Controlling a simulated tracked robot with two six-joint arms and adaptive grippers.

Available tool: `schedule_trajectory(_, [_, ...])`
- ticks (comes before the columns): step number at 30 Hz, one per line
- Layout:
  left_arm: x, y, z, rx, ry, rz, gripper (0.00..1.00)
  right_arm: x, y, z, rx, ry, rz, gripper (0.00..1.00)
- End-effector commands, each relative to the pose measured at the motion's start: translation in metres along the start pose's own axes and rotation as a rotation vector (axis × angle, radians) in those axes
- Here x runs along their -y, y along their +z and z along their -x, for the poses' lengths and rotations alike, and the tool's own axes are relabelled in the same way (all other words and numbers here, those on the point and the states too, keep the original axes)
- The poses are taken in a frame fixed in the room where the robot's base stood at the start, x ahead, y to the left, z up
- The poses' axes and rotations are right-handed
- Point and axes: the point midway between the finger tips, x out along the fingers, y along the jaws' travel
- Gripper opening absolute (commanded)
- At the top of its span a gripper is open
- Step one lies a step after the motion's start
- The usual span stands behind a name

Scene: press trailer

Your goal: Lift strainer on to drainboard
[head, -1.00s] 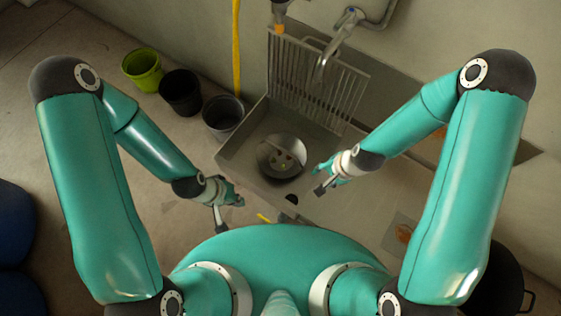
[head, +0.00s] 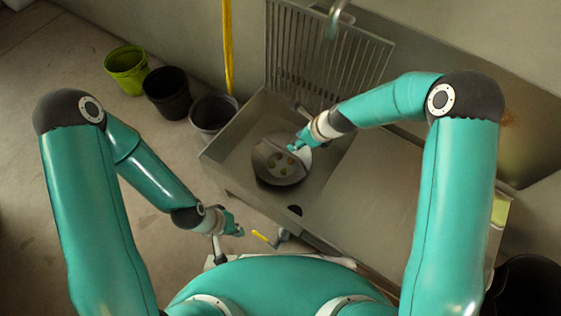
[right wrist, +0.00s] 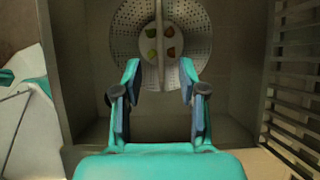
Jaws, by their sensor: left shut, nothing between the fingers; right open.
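The strainer (head: 266,164) is a round grey perforated dish in the sink basin, with several small yellow, green and reddish pieces in its middle. In the right wrist view the strainer (right wrist: 194,35) has a thin bar across its centre. My right gripper (head: 297,147) is over the strainer's right side; in the wrist view its open fingers (right wrist: 160,72) are either side of the bar's line, with nothing held. The drainboard (head: 375,190) is the bare sloping metal surface right of the basin. My left gripper (head: 240,232) is shut and empty, outside the basin's front left.
A slatted metal rack (head: 325,60) stands against the wall behind the basin, under a tap (head: 335,18). A green bucket (head: 126,72) and two dark ones stand left of the sink. A yellow-handled valve (head: 262,237) sits below the basin's front edge. The drainboard is clear.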

Motion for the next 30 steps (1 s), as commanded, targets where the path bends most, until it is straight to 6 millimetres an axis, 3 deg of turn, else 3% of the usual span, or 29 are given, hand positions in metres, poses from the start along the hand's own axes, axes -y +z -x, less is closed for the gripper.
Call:
schedule_trajectory(1, [0.003, 0.0, -0.009, 0.0, 0.0, 0.0, 0.0, -0.001, -0.003, -0.018, -0.001, 0.002, 0.002, 0.41])
schedule_trajectory(3, [0.005, 0.0, -0.015, 0.0, 0.0, 0.0, 0.0, -0.001, -0.003, -0.033, -0.001, 0.002, 0.003, 0.41])
schedule_trajectory(9, [0.009, 0.0, -0.024, 0.0, 0.0, 0.0, 0.0, -0.001, -0.002, -0.065, -0.001, 0.002, 0.004, 0.41])
schedule_trajectory(17, [0.011, 0.0, -0.03, 0.0, 0.0, 0.0, 0.0, -0.001, -0.002, -0.081, -0.001, 0.001, 0.004, 0.41])
schedule_trajectory(24, [0.017, 0.0, -0.048, 0.001, 0.0, 0.0, 0.0, 0.001, -0.005, -0.115, -0.001, 0.001, 0.005, 0.41])
schedule_trajectory(30, [0.018, 0.0, -0.051, 0.0, 0.0, 0.0, 0.0, 0.001, -0.003, -0.127, -0.001, 0.0, 0.005, 0.41])
